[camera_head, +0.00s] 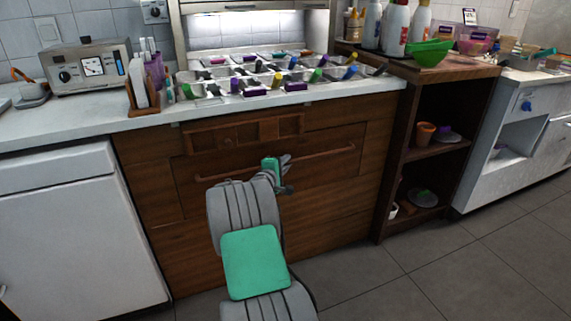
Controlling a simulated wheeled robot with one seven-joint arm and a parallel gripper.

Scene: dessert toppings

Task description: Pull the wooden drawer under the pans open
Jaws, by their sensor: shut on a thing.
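The wooden drawer (335,171) is in the brown wooden counter unit, under the metal topping pans (222,72). Its long wooden handle bar (328,153) runs across the upper part of the drawer front. The drawer front looks about flush with the cabinet, with no clear gap at its top edge. My gripper (286,178) is at the middle of the handle and shut on it. My arm and gripper hide part of the bar and the fingertip contact.
An open wooden shelf unit (455,92) stands to the right with bowls and bottles on top. A white cabinet (75,225) stands at the left. The grey tiled floor (460,275) is clear at the front right.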

